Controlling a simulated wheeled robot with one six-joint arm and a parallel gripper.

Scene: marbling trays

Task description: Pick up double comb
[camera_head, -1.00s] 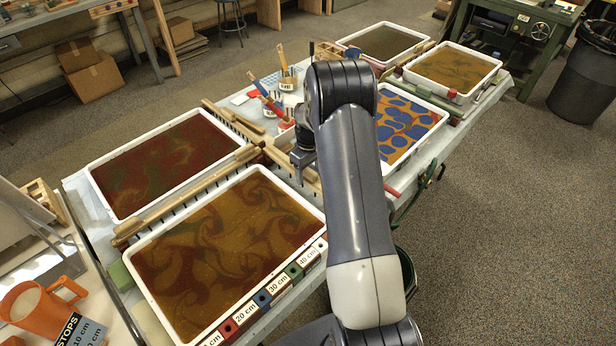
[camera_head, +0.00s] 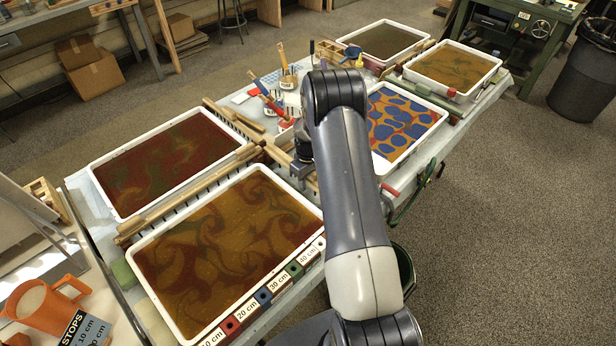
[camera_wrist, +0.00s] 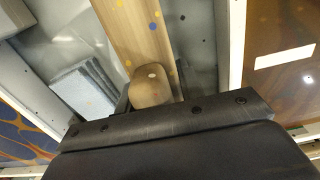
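In the wrist view a pale wooden bar (camera_wrist: 135,35) with coloured dots runs down to a rounded wooden block (camera_wrist: 152,86). The block sits at the mouth of my gripper (camera_wrist: 152,98), between its dark fingers. I cannot tell whether the fingers touch it. In the head view my gripper (camera_head: 304,168) is low over the wooden bars between the trays, mostly hidden by my arm. A long wooden comb with dark teeth (camera_head: 188,192) lies between the two near trays. Wooden bars (camera_head: 235,122) lie beyond them. I cannot tell for certain which is the double comb.
Near trays of brown (camera_head: 147,273) and dark red (camera_head: 92,176) liquid flank the comb. A blue-spotted tray (camera_head: 440,112) is right of my arm. Brush pots (camera_head: 289,82) stand behind the gripper. Coloured stop blocks (camera_head: 262,296) line the front; an orange jug (camera_head: 38,307) is at lower left.

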